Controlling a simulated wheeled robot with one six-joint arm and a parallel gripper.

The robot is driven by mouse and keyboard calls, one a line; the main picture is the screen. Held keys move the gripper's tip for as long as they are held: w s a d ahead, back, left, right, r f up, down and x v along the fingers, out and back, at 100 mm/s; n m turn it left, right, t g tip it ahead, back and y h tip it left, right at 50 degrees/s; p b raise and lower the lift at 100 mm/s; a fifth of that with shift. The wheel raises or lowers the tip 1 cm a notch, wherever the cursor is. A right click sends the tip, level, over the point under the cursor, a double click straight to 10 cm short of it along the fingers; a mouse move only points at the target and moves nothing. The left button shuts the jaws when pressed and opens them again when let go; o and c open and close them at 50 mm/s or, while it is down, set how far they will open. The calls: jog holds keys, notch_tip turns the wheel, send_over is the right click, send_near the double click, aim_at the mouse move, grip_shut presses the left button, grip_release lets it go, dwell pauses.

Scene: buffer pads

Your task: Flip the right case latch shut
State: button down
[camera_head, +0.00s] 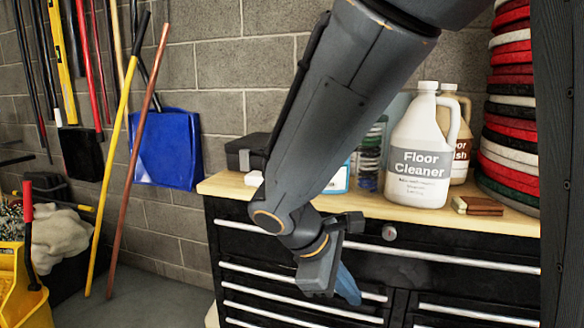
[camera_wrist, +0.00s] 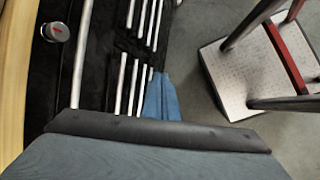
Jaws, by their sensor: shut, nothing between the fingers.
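A dark grey case (camera_head: 246,152) sits at the left end of the wooden bench top, against the block wall. My arm crosses in front of its right part, and I cannot make out its latches or whether they are open. My gripper (camera_head: 316,284) is shut and empty. It points down in front of the black drawer cabinet, below the bench top and apart from the case. The case is not seen in the wrist view.
The bench top (camera_head: 490,222) holds a floor cleaner jug (camera_head: 417,150), a brown block (camera_head: 478,206) and stacked pads (camera_head: 510,110). A blue cloth (camera_head: 347,284) hangs at the drawers beside my gripper. A step stool (camera_wrist: 235,80) stands on the floor.

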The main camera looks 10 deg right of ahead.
jog(key=w+d+r+n+t+h+p, duration=0.2)
jog(key=w+r+n+t+h+p, duration=0.1)
jog(key=w+r+n+p, duration=0.25)
jog(key=w+a+r+n+t+y+p, duration=0.1)
jog(key=w+a+r+n+t+p, duration=0.3)
jog(key=w+n, duration=0.3)
jog(key=w+a+r+n+t+y+p, duration=0.1)
jog(key=w+a+r+n+t+p, duration=0.3)
jog(key=w, duration=0.6)
jog(key=a+n+t, duration=0.1)
jog(key=a+n, duration=0.1)
jog(key=shift+w+a+n+p, duration=0.35)
jog(key=shift+w+a, duration=0.05)
jog(key=shift+r, duration=0.1)
jog(key=p+x, duration=0.2)
jog(key=x, duration=0.8)
jog(key=shift+w+r+p, duration=0.1)
jog(key=shift+r+p, duration=0.05)
jog(key=shift+p, duration=0.25)
jog(key=shift+a+r, duration=0.15)
